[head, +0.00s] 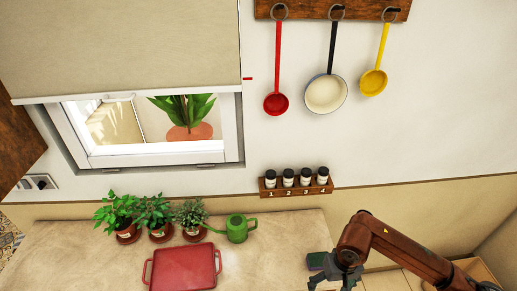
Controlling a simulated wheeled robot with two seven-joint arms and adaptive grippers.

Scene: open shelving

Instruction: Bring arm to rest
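My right arm comes in from the lower right, brown and bent at a joint. Its grey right gripper (331,277) hangs at the bottom edge, just right of the table's (262,254) right side. The picture's edge and the steep angle hide the fingertips, so I cannot tell whether it is open or shut. No held object can be made out. My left gripper is not in view.
A red tray (184,268), a green watering can (237,229) and potted plants (155,213) stand on the table. A rack with numbered jars (296,188) is on the wall. Ladles (326,93) hang above. Pale boxes (385,280) lie below my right arm.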

